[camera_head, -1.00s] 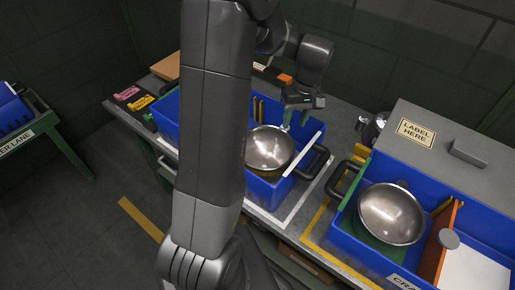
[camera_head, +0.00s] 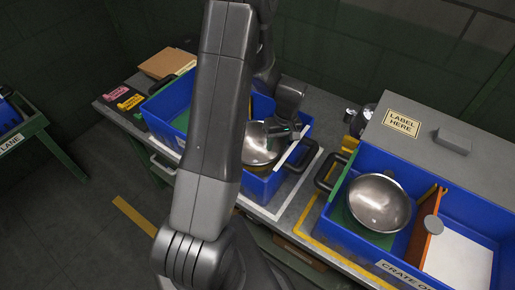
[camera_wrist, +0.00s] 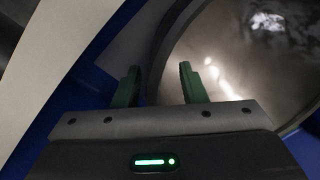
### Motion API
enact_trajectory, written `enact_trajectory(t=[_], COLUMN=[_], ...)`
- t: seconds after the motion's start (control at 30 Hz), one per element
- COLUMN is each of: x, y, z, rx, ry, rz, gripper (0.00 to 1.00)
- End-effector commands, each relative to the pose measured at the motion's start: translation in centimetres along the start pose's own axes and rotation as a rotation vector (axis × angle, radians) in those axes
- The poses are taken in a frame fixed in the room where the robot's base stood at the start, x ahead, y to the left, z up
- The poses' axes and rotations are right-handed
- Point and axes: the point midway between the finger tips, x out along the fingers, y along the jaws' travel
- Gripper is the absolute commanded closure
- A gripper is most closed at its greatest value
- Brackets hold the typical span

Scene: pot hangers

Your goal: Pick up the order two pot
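A shiny metal pot (camera_head: 258,150) sits in the left blue crate (camera_head: 262,188); my arm hides part of both. A second metal pot (camera_head: 378,203) sits in the right blue crate (camera_head: 345,232), whose label is only partly readable. Which pot belongs to order two cannot be read. My gripper (camera_head: 284,134) is down at the right side of the left pot. In the wrist view its two green fingers (camera_wrist: 158,85) are apart, and the pot (camera_wrist: 240,60) fills the right side. The pot's rim runs down between the fingers; contact cannot be told.
A white divider (camera_head: 292,152) stands close to my gripper in the left crate. Black handles (camera_head: 330,172) stick out between the crates. A cardboard box (camera_head: 166,63) lies at the back left.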

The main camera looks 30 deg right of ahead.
Motion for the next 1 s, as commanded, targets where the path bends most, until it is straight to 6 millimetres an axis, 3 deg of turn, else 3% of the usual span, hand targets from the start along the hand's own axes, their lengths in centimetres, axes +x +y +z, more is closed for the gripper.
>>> enact_trajectory(t=[0.3,0.5,1.0], x=[0.36,0.34,-0.37], y=[0.01,0.02,-0.03], z=[-0.01,-0.01,-0.08], rx=[0.0,0.0,0.0], ry=[0.001,0.001,0.003], rz=[0.001,0.001,0.002], gripper=[0.64,1.0,1.0])
